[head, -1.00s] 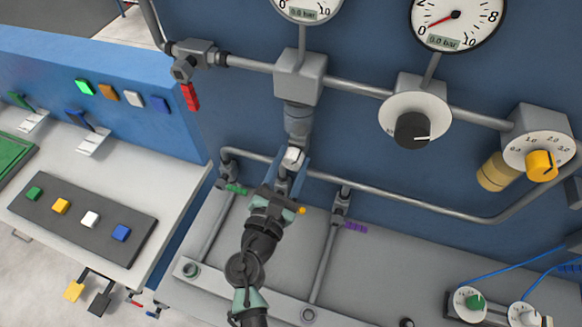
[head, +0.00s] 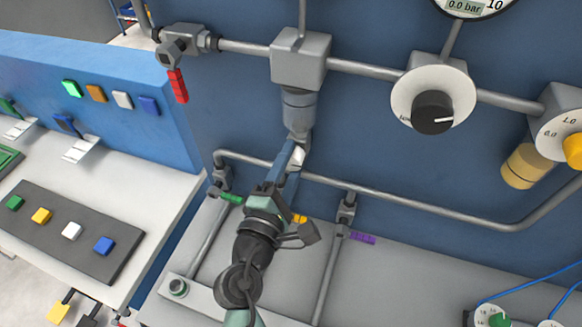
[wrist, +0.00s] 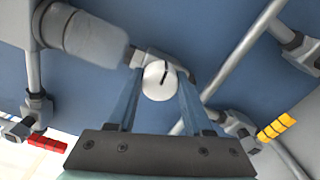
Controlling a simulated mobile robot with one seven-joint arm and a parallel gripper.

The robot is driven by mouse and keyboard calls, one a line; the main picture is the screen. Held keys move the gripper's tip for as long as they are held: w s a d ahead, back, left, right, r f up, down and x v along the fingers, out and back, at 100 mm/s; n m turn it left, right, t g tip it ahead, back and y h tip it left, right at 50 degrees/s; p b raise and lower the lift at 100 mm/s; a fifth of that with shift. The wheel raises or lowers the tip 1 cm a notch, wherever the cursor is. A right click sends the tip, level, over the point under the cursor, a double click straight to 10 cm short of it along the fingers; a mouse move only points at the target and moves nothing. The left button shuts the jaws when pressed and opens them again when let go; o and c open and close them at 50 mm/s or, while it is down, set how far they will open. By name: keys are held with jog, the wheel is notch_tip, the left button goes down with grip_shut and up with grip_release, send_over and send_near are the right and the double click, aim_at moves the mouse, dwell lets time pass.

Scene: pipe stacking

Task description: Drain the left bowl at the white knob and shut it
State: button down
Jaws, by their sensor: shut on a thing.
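The left bowl (head: 298,112) is a grey cylinder hanging under the left pipe block; it shows at upper left in the wrist view (wrist: 95,38). The white knob (head: 298,157) sits at its lower end. In the head view my gripper (head: 297,154) partly hides the knob. I see no liquid in the bowl.
A red-handled valve (head: 178,85) is at upper left, a black dial (head: 433,112) to the right. A low pipe (head: 400,207) runs close behind my gripper, with green (head: 231,198) and purple (head: 362,238) handles near it. A yellowish bowl (head: 525,165) hangs at right.

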jog(key=shift+m+b, duration=0.35)
jog(key=shift+m, duration=0.35)
jog(key=shift+c, duration=1.5)
grip_release()
jog(key=b+v, duration=0.3)
jog(key=v, duration=1)
jog(key=shift+b, duration=0.3)
